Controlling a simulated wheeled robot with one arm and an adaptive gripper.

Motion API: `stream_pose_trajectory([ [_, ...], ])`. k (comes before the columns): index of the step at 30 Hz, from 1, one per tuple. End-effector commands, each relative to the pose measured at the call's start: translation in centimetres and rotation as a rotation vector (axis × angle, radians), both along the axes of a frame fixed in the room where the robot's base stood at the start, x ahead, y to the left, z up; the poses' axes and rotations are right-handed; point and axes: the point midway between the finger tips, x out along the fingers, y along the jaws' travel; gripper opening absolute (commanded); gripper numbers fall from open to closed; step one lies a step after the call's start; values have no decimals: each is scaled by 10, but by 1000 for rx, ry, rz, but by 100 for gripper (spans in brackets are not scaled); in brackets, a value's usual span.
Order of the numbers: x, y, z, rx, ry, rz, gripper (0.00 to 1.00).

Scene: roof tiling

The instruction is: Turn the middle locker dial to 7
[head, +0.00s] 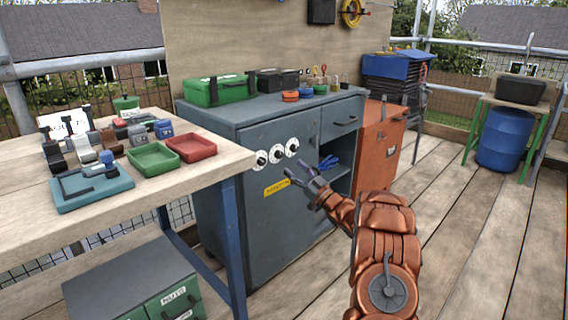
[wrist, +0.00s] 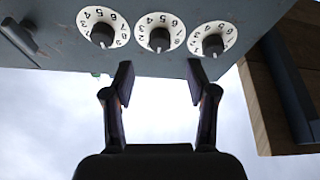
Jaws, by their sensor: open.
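The grey locker (head: 247,203) stands behind the wooden table and has three white dials in a row on its door. The middle dial (head: 276,154) is a white numbered disc with a dark knob; it also shows in the wrist view (wrist: 159,33). The dial beside it on the left of the wrist view (wrist: 103,28) and the one on the right (wrist: 212,39) look alike. The number each knob points to is too small to tell. My gripper (head: 289,176) is open and empty, apart from the dials. In the wrist view my gripper (wrist: 159,85) has its fingertips spread below the middle dial.
The wooden table (head: 215,165) with trays and small parts stands at left. An orange cabinet (head: 378,140) stands right of the locker.

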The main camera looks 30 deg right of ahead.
Motion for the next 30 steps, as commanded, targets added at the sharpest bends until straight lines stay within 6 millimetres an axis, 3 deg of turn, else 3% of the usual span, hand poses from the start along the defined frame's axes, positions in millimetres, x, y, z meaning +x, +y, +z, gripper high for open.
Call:
stream_pose_trajectory([
  [13,52,14,20,0,3,-1,57],
  [25,58,16,23,3,4,-1,57],
  [30,58,16,23,2,4,-2,42],
])
